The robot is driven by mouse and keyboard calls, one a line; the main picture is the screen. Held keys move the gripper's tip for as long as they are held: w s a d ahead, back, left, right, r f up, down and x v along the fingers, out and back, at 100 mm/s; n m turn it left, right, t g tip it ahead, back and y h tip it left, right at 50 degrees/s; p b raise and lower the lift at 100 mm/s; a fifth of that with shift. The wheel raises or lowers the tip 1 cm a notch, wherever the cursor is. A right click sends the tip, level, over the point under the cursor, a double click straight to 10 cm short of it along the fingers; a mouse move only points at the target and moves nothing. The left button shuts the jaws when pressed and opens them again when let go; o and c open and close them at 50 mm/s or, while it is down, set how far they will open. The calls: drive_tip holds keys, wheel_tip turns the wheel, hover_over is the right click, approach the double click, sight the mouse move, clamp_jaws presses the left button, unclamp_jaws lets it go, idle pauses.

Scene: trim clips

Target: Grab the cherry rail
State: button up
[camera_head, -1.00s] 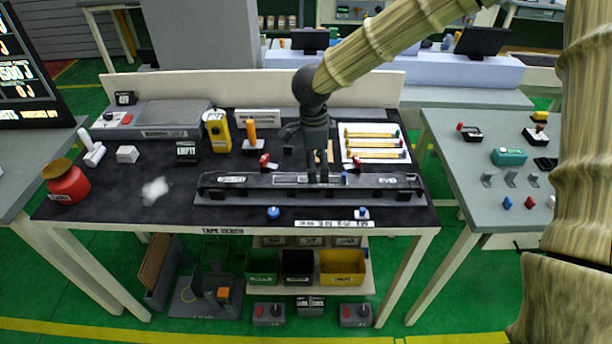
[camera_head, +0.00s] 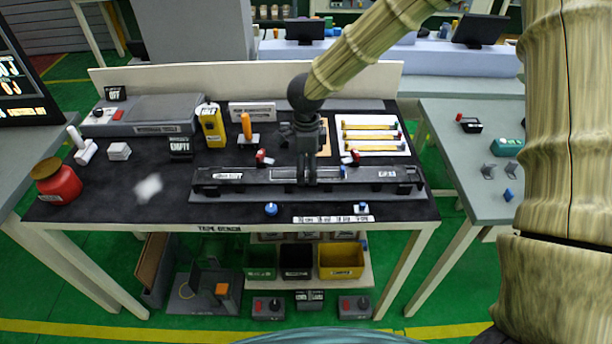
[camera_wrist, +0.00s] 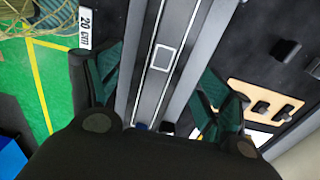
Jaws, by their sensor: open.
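My gripper (camera_head: 306,180) points down over the middle of the long black fixture (camera_head: 400,179) on the dark bench mat. In the wrist view my gripper (camera_wrist: 158,75) has its two fingers apart, one on each side of a grey channel (camera_wrist: 168,35) with a small square outline. I cannot tell whether the fingers touch it. Several yellow strips (camera_head: 370,136) with coloured ends lie on a white board at the right back; one end looks red (camera_head: 397,134). I cannot tell which thing is the cherry rail.
Two small red clamps (camera_head: 262,157) (camera_head: 351,157) stand behind the fixture. A blue knob (camera_head: 270,209) is in front. A yellow device (camera_head: 211,125) and red jar (camera_head: 57,181) stand to the left. A second table (camera_head: 462,160) is at the right.

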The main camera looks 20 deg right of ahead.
sight(306, 174)
drive_tip(key=shift+a+f+p, duration=0.1)
drive_tip(key=shift+f+p, duration=0.35)
drive_tip(key=shift+f, duration=1.6)
drive_tip(key=c, duration=1.3)
